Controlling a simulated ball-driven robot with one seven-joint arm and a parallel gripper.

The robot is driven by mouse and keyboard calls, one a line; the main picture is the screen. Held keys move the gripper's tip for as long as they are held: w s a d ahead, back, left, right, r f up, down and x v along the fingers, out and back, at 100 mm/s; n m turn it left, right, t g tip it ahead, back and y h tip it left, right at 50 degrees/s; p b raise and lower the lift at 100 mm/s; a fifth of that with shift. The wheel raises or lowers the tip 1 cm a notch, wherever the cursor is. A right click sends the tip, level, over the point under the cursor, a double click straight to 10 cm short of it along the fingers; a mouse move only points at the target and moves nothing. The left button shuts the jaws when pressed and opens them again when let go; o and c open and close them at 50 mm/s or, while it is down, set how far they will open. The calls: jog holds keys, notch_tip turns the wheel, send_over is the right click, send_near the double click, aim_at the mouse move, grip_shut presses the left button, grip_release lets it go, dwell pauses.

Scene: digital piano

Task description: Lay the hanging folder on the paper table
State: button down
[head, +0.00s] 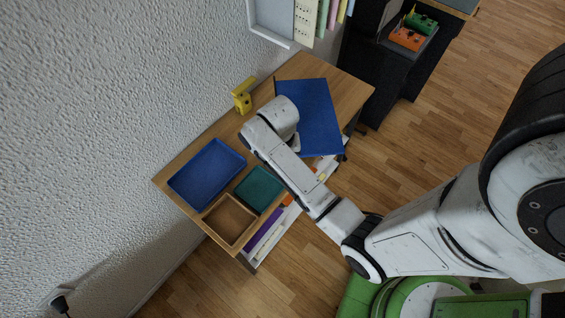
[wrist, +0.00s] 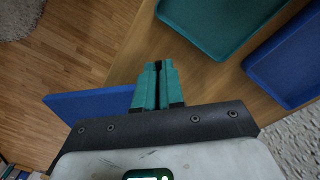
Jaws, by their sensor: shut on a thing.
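The hanging folder (head: 315,112) is a flat blue sheet at the right end of the wooden paper table (head: 345,88) in the head view. Its lower part reaches past the table's front edge. I cannot tell whether it touches the top. My gripper (wrist: 158,68) has teal fingers close together in the wrist view, shut on the folder. The folder (wrist: 85,105) shows left of the fingers there, partly hidden by my gripper's body. The gripped edge is hidden. In the head view my arm covers the folder's left side and the fingers.
A blue tray (head: 205,175), a green tray (head: 258,190) and a brown tray (head: 229,220) fill the table's left part. A yellow object (head: 242,97) stands at the back by the wall. Papers show on a lower shelf (head: 265,236). A dark cabinet (head: 385,75) stands right.

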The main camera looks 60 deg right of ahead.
jog(key=shift+w+d+f, duration=0.3)
jog(key=shift+f, duration=1.85)
jog(key=c, duration=1.3)
grip_release()
jog(key=shift+a, duration=0.1)
jog(key=shift+o, duration=0.2)
jog(key=shift+r, duration=0.1)
notch_tip(320, 180, up, 12)
jog(key=s+a+n+t, duration=0.1)
jog(key=s+a+n, duration=0.9)
jog(key=a, duration=0.3)
jog(key=shift+s+f+n, duration=0.2)
jog(key=shift+f+n, duration=0.15)
jog(key=shift+n, duration=0.25)
